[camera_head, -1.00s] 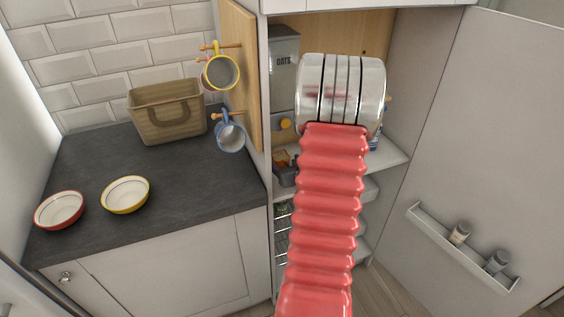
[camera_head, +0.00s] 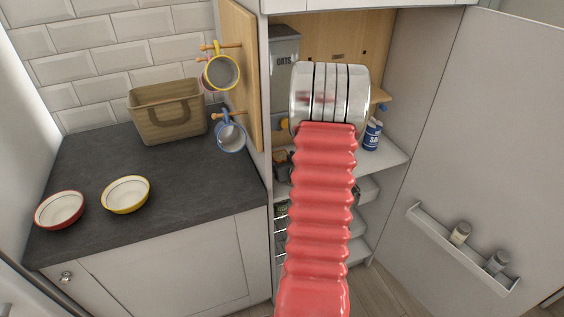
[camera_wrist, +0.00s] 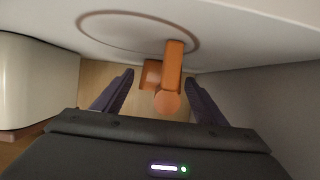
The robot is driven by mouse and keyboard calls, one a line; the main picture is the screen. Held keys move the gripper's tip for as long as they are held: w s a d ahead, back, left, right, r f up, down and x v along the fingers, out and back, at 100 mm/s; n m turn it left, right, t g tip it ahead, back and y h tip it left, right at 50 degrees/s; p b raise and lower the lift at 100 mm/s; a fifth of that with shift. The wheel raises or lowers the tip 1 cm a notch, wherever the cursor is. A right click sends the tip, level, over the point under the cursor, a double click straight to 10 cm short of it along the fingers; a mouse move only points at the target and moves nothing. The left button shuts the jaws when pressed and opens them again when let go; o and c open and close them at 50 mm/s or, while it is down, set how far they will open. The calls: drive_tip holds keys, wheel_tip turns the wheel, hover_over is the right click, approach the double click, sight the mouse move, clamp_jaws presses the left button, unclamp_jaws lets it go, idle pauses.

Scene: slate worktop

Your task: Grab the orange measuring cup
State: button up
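In the wrist view, an orange object (camera_wrist: 172,68), which looks like the measuring cup, shows a flat upright bar, a short block at its left and a rounded end below. My gripper (camera_wrist: 160,92) is open, its two dark fingers spread to the left and right of the orange object. I see no finger touching it, and its depth between the fingers is hard to tell. In the head view my arm covers the gripper. A small yellow-orange patch (camera_head: 284,125) shows left of the arm inside the cabinet; I cannot tell if it is the same object.
The open cabinet holds an OATS tin (camera_head: 284,60) and a blue salt canister (camera_head: 372,134) on a shelf (camera_head: 393,157). A pale curved container (camera_wrist: 35,80) stands left of my fingers. Mugs (camera_head: 221,73) hang by the counter (camera_head: 160,175), which holds a basket (camera_head: 170,120) and two bowls.

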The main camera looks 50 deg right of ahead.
drive_tip(key=c, duration=1.2)
drive_tip(key=shift+r, duration=0.1)
